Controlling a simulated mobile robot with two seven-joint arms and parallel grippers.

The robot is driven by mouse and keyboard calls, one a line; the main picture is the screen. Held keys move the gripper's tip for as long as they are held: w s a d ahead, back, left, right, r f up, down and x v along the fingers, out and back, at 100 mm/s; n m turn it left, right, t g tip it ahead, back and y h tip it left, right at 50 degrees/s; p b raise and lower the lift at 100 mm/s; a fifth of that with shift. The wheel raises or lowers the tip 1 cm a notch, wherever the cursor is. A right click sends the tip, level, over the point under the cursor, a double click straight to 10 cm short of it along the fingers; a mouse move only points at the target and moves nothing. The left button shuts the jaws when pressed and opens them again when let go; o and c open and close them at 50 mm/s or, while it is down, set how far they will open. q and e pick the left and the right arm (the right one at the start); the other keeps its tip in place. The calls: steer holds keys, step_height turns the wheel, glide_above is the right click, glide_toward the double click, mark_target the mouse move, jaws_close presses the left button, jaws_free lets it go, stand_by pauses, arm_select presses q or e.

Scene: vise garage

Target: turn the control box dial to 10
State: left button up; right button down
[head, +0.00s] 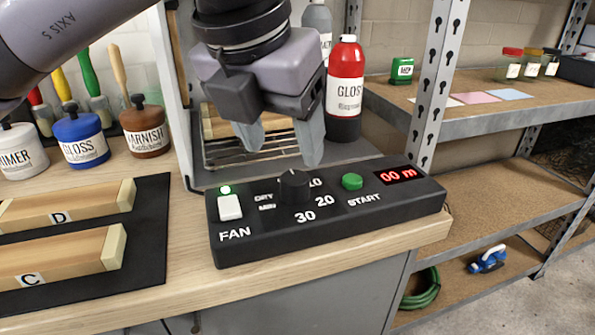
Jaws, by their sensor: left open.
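The black control box (330,228) sits on the right end of the wooden bench. Its round black dial (294,186) is in the middle, with the numbers 10, 20 and 30 around its right and lower side. The dial's white mark is at its top, but its exact setting is too small to tell. The box also has a white fan switch (229,207) with a lit green light, a green start button (352,181) and a red display (401,175) reading "00 m". My left gripper (282,150) is open and empty above and behind the dial, apart from it. My right gripper is out of view.
Wooden blocks marked D (60,212) and C (60,262) lie on a black mat at left. Paint pots stand behind them. Metal shelving (470,120) is at right.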

mark_target(293, 178)
arm_select(q)
steer(key=x, duration=0.6)
steer(key=shift+d+f+b, duration=0.15)
steer(key=shift+f+b, duration=0.2)
steer(key=c, duration=1)
